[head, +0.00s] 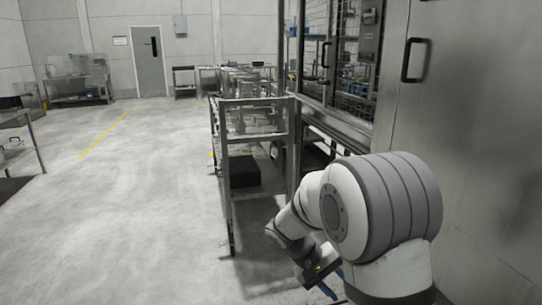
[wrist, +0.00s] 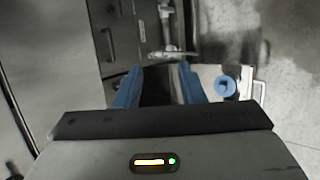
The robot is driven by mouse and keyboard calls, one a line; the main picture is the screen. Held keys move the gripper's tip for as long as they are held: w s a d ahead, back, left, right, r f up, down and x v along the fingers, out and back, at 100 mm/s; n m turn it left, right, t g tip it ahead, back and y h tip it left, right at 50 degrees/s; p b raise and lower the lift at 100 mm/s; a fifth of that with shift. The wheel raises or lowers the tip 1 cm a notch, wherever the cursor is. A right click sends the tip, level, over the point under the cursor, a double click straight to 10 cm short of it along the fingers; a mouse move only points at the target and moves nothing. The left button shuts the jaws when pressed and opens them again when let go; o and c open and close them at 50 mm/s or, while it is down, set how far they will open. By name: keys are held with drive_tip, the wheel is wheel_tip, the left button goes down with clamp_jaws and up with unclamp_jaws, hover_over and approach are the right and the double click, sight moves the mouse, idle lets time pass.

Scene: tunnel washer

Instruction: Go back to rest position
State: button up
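My gripper (wrist: 160,72) shows in the wrist view as two blue fingers that stand apart, with a gap between them. Nothing is visible held in the gap. In the head view, my arm reaches down at the lower right, and one blue finger of my gripper (head: 329,290) shows near the bottom edge. The other finger is hidden there. In the wrist view, a round blue piece (wrist: 226,88) sits on a pale surface right of the fingers; I cannot tell what it is.
A metal rack (head: 228,185) with a black box (head: 243,173) stands left of my arm. A grey cabinet with a handle (head: 413,60) stands close on the right. Open floor (head: 120,210) lies to the left. A table (head: 20,125) stands at the far left.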

drive_tip(key=s+r+t+y+p, duration=0.2)
drive_tip(key=s+r+y+p, duration=0.2)
drive_tip(key=s+r, duration=0.5)
drive_tip(key=s+a+r+m+t+y+p, duration=0.1)
drive_tip(key=s+r+y+p, duration=0.3)
drive_tip(key=s+r+p, duration=0.4)
wheel_tip(320, 180, up, 5)
drive_tip(key=shift+s+f+m+t, duration=0.15)
drive_tip(key=shift+s+m+t, duration=0.15)
drive_tip(key=shift+s+t, duration=0.3)
